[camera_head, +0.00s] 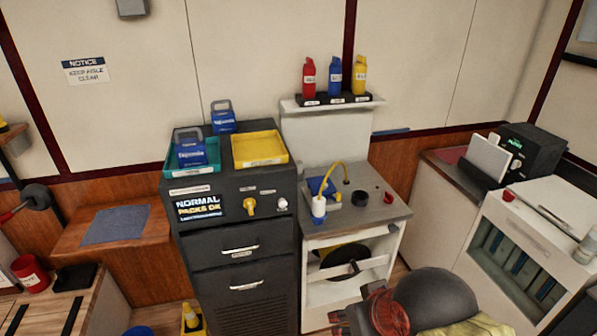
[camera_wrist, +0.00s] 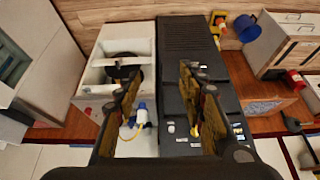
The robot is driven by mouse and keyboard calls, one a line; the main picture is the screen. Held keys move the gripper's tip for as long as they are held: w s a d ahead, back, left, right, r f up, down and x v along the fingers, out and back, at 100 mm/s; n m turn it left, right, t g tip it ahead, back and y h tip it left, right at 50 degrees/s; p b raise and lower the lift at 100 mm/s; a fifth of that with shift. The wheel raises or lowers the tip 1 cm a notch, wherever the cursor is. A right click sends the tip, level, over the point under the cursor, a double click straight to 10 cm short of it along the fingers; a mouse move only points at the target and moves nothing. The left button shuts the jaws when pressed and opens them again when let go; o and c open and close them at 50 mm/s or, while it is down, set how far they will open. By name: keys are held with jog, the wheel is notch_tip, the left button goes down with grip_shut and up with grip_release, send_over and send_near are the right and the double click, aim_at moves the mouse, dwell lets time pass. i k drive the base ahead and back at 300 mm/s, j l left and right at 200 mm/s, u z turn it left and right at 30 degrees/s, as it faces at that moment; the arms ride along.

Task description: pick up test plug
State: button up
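The likely test plug (camera_head: 319,206) is a white and blue piece with a yellow cord. It stands on the grey top of the white cabinet, at a blue holder (camera_head: 322,188). It also shows in the wrist view (camera_wrist: 141,113), beyond the gap between my fingers and nearer the left finger. My gripper (camera_wrist: 160,76) is open with nothing between its fingers. In the head view part of my arm shows at the bottom right, nearer the camera than the cabinet. The plug's lower end is too small to make out.
A dark cabinet (camera_head: 240,271) with a yellow tray (camera_head: 259,163) and a teal tray stands left of the plug. A black round knob (camera_head: 362,198) and a red one (camera_head: 388,198) sit right of it. A shelf with red, blue and yellow bottles (camera_head: 334,76) is behind.

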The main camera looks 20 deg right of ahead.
aim_at(300, 163)
jog(key=i+l, duration=0.4)
jog(key=i, duration=0.15)
jog(key=i+l, duration=0.4)
jog(key=i, duration=0.15)
jog(key=i+l, duration=0.35)
jog(key=i, duration=0.25)
